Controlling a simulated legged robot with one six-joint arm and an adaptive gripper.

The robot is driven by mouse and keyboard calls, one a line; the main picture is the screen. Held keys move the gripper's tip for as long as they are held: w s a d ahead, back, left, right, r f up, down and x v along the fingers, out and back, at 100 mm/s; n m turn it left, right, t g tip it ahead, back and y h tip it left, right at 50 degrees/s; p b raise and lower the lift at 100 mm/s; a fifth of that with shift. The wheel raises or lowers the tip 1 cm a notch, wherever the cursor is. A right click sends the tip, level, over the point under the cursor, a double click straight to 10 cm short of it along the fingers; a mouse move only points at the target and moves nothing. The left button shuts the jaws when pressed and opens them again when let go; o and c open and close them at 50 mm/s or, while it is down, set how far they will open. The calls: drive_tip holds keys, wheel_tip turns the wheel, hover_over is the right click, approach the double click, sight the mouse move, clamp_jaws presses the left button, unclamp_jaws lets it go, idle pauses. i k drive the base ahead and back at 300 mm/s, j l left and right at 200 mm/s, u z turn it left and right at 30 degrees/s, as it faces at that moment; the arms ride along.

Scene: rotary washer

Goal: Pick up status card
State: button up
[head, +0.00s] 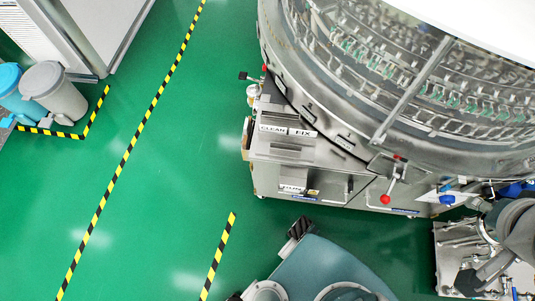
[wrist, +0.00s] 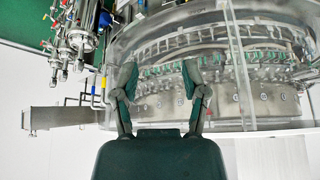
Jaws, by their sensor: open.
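Small white cards or labels sit on the front of the steel washer (head: 330,185). One reads CLEAN (head: 272,129), and beside it one reads FIX (head: 304,132). Lower on the front is another white card (head: 292,187), its word too small to read surely. I cannot tell which of these is the status card. In the wrist view my gripper (wrist: 160,82) is open, its two fingers apart and nothing between them. The washer's clear drum (wrist: 265,75) shows beyond the fingers. No card is clear in the wrist view.
Steel equipment (head: 455,262) stands at the lower right. Two bins (head: 52,92) stand at the left by a grey cabinet. Green floor (head: 180,150) with yellow-black tape lies free left of the washer.

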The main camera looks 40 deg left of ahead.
sight(296, 189)
drive_tip(key=j+u, duration=0.15)
drive_tip(key=u, duration=1.5)
